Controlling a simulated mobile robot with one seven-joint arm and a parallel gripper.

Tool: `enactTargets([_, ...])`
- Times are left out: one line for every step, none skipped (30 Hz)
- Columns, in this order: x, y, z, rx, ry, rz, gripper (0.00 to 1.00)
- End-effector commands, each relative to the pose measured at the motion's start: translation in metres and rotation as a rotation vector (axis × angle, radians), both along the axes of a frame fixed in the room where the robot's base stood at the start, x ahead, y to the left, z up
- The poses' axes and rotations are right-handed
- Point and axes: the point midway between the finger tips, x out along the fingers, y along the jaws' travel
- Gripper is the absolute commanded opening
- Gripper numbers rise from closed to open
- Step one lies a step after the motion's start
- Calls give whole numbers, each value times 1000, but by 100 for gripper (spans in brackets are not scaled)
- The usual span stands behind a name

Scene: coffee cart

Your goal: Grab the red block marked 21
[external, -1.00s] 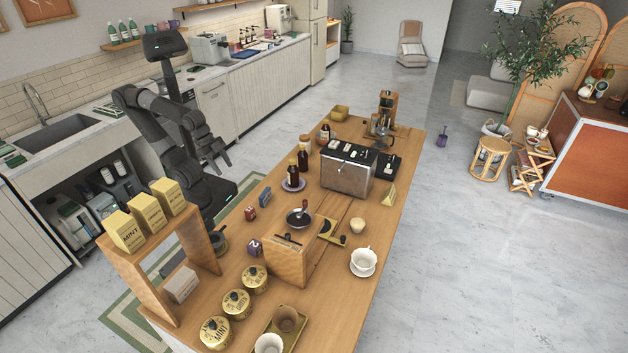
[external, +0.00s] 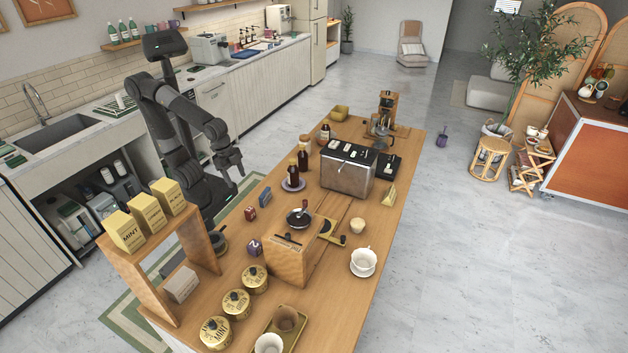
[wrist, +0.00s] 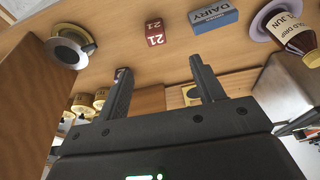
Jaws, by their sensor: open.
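The small red block (external: 250,213) sits on the wooden cart top near its left edge. It also shows near the top of the wrist view (wrist: 155,32), with a white 21 on its faces. My gripper (external: 230,162) is above and behind the block in the external view, apart from it. In the wrist view my gripper (wrist: 160,70) is open and empty, its two fingers pointing up toward the block, which appears beyond the tips and between them.
A blue DAIRY block (wrist: 213,15) stands right of the red one. A bottle on a purple saucer (external: 292,185) is beyond it. A purple block (external: 254,247) lies nearer the camera, by the wooden box (external: 290,262). A wooden shelf (external: 150,268) stands at the cart's left end.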

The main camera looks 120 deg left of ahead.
Motion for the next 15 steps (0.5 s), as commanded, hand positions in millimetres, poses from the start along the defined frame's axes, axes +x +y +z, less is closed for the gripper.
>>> enactTargets([10,-2,-8,1,38,-4,62])
enactTargets([15,-2,-12,2,56,-6,62])
enactTargets([22,-3,-18,2,82,-8,62])
enactTargets([27,-4,-22,3,100,-10,62])
enactTargets([32,-5,-26,3,118,-12,62])
enactTargets([39,-6,-32,4,141,-15,62])
enactTargets([43,-7,-36,5,156,-16,62])
enactTargets([47,-8,-41,6,172,-18,62])
enactTargets([52,-9,-46,6,190,-20,62])
enactTargets([56,-9,-49,6,202,-21,62])
enactTargets([58,-10,-52,7,213,-22,62])
enactTargets([61,-11,-57,7,227,-23,62])
enactTargets([63,-11,-59,8,234,-24,62])
enactTargets([65,-11,-61,8,241,-24,62])
enactTargets([67,-12,-63,8,247,-25,62])
